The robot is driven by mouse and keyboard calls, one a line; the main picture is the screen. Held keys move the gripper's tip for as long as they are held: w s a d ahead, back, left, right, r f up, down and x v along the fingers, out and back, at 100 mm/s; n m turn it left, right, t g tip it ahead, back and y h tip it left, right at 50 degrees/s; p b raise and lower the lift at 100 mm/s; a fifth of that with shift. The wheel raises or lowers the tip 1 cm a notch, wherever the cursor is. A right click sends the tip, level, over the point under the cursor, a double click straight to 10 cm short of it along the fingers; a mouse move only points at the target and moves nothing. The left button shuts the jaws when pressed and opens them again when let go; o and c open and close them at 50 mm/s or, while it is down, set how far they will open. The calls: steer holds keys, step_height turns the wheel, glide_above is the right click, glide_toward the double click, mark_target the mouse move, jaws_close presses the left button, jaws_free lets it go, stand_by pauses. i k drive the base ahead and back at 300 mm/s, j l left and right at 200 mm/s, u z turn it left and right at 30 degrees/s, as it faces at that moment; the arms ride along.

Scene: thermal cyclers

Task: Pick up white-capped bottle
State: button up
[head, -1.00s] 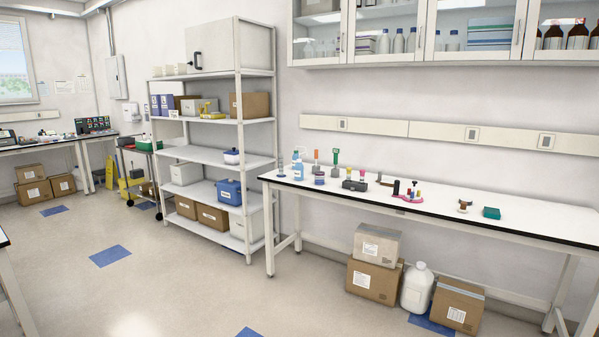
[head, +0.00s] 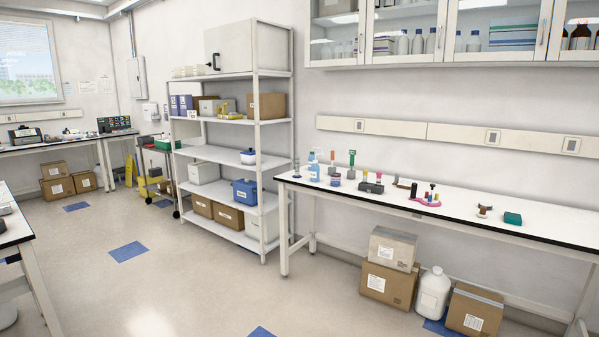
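I cannot tell for sure which thing is the white-capped bottle. A blue spray bottle (head: 314,171) stands upright near the left end of the long white bench (head: 465,196). A small container with a blue band (head: 335,180) stands just right of it; its cap is too small to make out. A large white jug (head: 433,292) stands on the floor under the bench, between cardboard boxes. White bottles (head: 404,43) stand behind the glass of the wall cabinet. My gripper is not in view.
Boxes (head: 388,283) sit under the bench. Another bench (head: 20,230) edges in at left. The middle floor is clear.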

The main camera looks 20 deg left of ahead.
mark_target(314, 167)
steer(key=i+j+u, duration=0.35)
steer(key=i, duration=0.55)
steer(key=i+u, duration=0.3)
steer(key=i, duration=0.55)
steer(key=i+z, duration=0.15)
steer(key=i, duration=0.35)
steer(key=i+j+z, duration=0.1)
steer(key=i, duration=0.4)
steer(key=i+j+z, duration=0.15)
steer(key=i, duration=0.35)
steer(key=i+j+z, duration=0.1)
steer(key=i+j, duration=0.15)
steer(key=i, duration=0.2)
steer(key=i+j+z, duration=0.15)
steer(key=i, duration=0.35)
steer(key=j, duration=0.1)
